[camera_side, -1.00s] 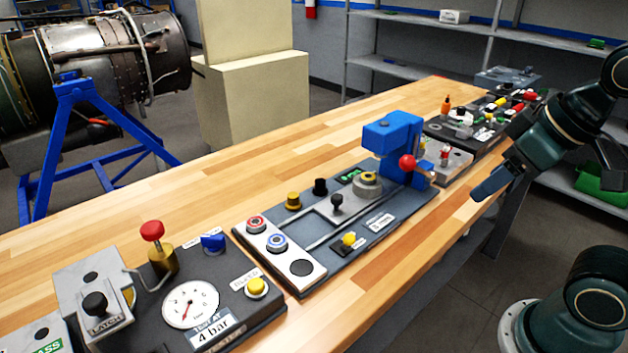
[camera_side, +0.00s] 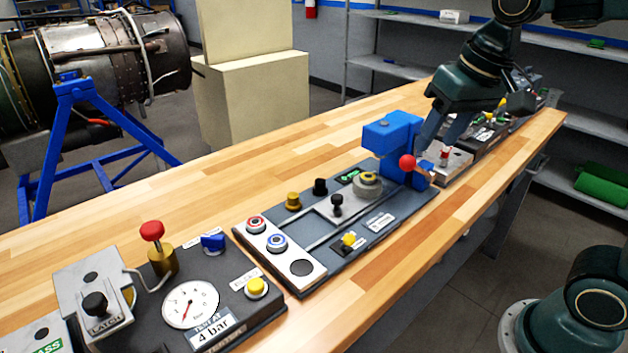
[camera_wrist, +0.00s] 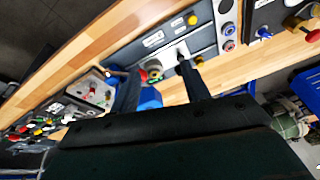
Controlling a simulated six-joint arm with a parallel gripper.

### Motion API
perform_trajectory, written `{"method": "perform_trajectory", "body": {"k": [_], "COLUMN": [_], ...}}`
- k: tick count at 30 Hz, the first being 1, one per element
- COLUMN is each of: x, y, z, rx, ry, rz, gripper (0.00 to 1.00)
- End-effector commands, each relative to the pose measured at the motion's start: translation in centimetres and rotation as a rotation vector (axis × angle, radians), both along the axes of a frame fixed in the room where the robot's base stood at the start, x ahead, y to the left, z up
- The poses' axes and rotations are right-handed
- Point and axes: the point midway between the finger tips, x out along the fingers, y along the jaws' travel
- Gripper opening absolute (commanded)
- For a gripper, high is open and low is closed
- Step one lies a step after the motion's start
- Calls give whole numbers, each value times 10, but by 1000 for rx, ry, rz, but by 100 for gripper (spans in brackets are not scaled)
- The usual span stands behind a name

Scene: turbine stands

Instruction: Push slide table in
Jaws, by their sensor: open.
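In the wrist view, the plate (camera_wrist: 168,56) shows beyond the fingers. My gripper (camera_side: 440,148) is open and empty, pointing down beside the press on its right. The press partly hides one finger. In the wrist view, my gripper (camera_wrist: 157,78) has its fingers well apart.
A white plate with round buttons (camera_side: 280,248) is at the panel's left end. A gauge panel (camera_side: 190,303) with a red knob stands nearer at left. More small fixtures (camera_side: 490,130) crowd the bench behind my gripper. Bare wooden bench (camera_side: 200,200) lies along the back.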

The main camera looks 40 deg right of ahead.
Motion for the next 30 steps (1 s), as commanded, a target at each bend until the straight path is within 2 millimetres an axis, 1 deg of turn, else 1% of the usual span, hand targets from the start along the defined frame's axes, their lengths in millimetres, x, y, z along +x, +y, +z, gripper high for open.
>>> {"method": "perform_trajectory", "body": {"k": [1,7,11,17,21,25,30], "x": [12,54,81,123,150,172,188], "y": [1,4,6,10,13,16,18], "z": [0,-1,-6,-20,-34,-48,-60], "rx": [8,35,50,65,71,73,74], "ry": [20,87,131,195,240,274,303], "rz": [-24,-125,-192,-296,-371,-431,-483], "gripper": [46,46,46,46,46,46,46]}}
